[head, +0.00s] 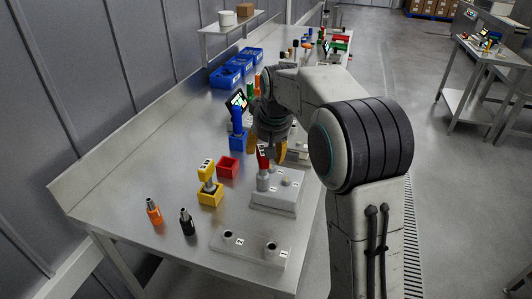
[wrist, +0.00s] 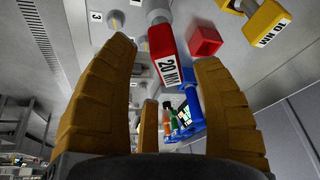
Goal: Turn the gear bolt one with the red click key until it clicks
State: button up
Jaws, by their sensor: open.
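The red click key (head: 263,160), with a grey lower end and a "20 NM" label, stands upright on the grey gear block (head: 268,201). It also shows in the wrist view (wrist: 163,45). My gripper (head: 267,148) is above it and open. In the wrist view my gripper (wrist: 166,62) has its curved orange fingers on either side of the red handle, with gaps showing. The key's lower end covers the bolt under it, so I cannot read which bolt it is on. Another bolt post (head: 287,181) stands on the block to its right.
The red holder (head: 228,167) is empty. A yellow key (head: 208,172) and a blue key (head: 237,119) stand in holders nearby. Orange (head: 154,212) and black (head: 187,222) tools stand at front left. A low grey plate (head: 250,246) lies at the front. Blue bins (head: 225,77) stand behind.

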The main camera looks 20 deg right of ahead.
jog(key=v, duration=0.8)
jog(key=s+f+g, duration=0.2)
jog(key=s+f, duration=0.5)
jog(key=f, duration=0.2)
jog(key=s, duration=2.2)
jog(key=shift+s+a+f+n+t, duration=0.3)
jog(key=shift+f+t, duration=0.1)
jog(key=shift+o, duration=0.7)
jog(key=shift+r+t, duration=0.3)
jog(key=shift+r, duration=0.15)
